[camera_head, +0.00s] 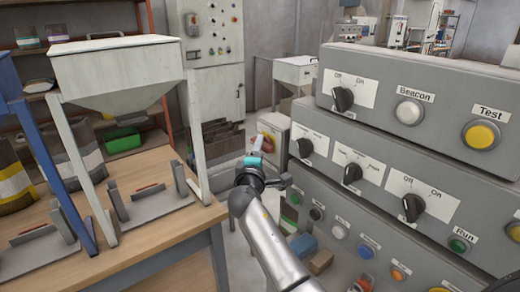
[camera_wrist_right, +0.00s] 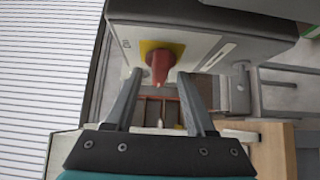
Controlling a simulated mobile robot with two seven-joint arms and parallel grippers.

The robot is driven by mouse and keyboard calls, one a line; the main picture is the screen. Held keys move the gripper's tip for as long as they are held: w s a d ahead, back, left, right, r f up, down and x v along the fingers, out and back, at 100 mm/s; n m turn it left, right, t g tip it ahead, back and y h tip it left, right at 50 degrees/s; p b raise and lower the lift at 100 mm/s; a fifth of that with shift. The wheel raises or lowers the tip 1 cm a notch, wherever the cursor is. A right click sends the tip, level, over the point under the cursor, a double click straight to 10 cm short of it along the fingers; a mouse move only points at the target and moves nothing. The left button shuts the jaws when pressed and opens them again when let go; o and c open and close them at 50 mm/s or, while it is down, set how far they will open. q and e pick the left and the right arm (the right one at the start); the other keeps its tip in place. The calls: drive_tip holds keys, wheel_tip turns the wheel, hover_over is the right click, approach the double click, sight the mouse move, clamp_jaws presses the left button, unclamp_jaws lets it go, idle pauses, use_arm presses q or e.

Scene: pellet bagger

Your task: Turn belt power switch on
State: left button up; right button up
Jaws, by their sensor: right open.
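The belt power switch is a red rotary handle (camera_wrist_right: 159,68) on a yellow plate (camera_wrist_right: 176,48), set on the face of a grey box (camera_wrist_right: 200,22). In the head view the box (camera_head: 274,124) stands beyond my right gripper (camera_head: 257,146), which partly hides the switch. In the wrist view the right gripper (camera_wrist_right: 160,76) is open, with one finger on each side of the red handle. The fingers look apart from the handle; I cannot tell how deep they reach. The switch's on or off position is not readable. My left gripper is not in view.
A grey control panel (camera_head: 415,135) with knobs and buttons stands close on the right. A white hopper (camera_head: 115,65) on legs stands over a wooden table (camera_head: 165,215) on the left. A tall white cabinet (camera_head: 212,85) is behind. A narrow gap lies between table and panel.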

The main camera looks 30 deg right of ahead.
drive_tip(key=shift+w+d, duration=0.5)
drive_tip(key=shift+w, duration=0.05)
clamp_jaws()
